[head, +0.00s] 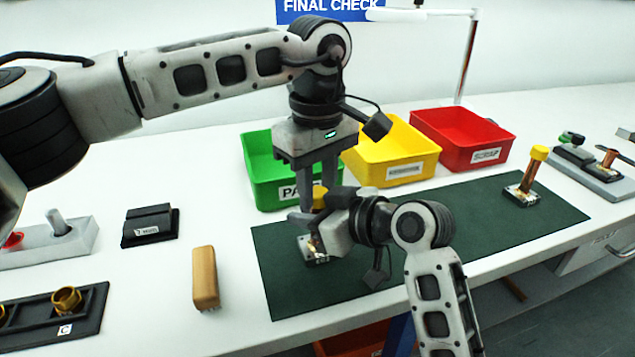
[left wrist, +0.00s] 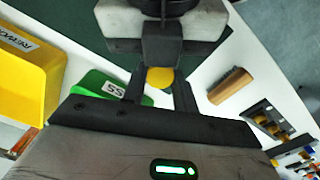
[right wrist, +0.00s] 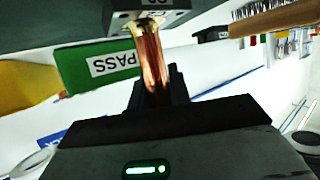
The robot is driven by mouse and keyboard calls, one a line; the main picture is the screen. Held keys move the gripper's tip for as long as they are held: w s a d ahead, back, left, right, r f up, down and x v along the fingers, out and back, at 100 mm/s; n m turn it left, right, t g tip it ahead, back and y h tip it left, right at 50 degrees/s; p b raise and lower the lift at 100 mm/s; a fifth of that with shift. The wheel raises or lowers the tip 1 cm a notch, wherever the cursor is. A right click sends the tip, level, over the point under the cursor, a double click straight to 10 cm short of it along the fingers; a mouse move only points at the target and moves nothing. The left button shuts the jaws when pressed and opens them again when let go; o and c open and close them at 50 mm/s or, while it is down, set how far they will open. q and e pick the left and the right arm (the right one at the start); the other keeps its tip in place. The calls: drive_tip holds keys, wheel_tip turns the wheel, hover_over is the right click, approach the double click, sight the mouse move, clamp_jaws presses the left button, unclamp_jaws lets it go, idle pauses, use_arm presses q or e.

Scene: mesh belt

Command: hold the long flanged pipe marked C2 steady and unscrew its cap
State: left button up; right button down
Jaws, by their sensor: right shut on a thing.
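A copper pipe (right wrist: 152,65) with a square flange (head: 316,258) stands on the green mat (head: 420,232). Its yellow cap (head: 319,196) is on top and also shows in the left wrist view (left wrist: 160,77). The flange's mark is too small to read. My right gripper (head: 318,228) is shut on the pipe below the cap, coming from the right. My left gripper (head: 318,205) points down from above, with its open fingers on either side of the cap. A second pipe with a yellow-orange cap (head: 538,154) stands upright at the mat's right end.
Green (head: 262,180), yellow (head: 398,172) and red (head: 465,150) bins stand behind the mat. The mat's middle right is clear.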

use_arm(q)
drive_tip(key=shift+n, duration=1.7)
drive_tip(key=o, duration=1.1)
drive_tip(key=shift+r, duration=0.1)
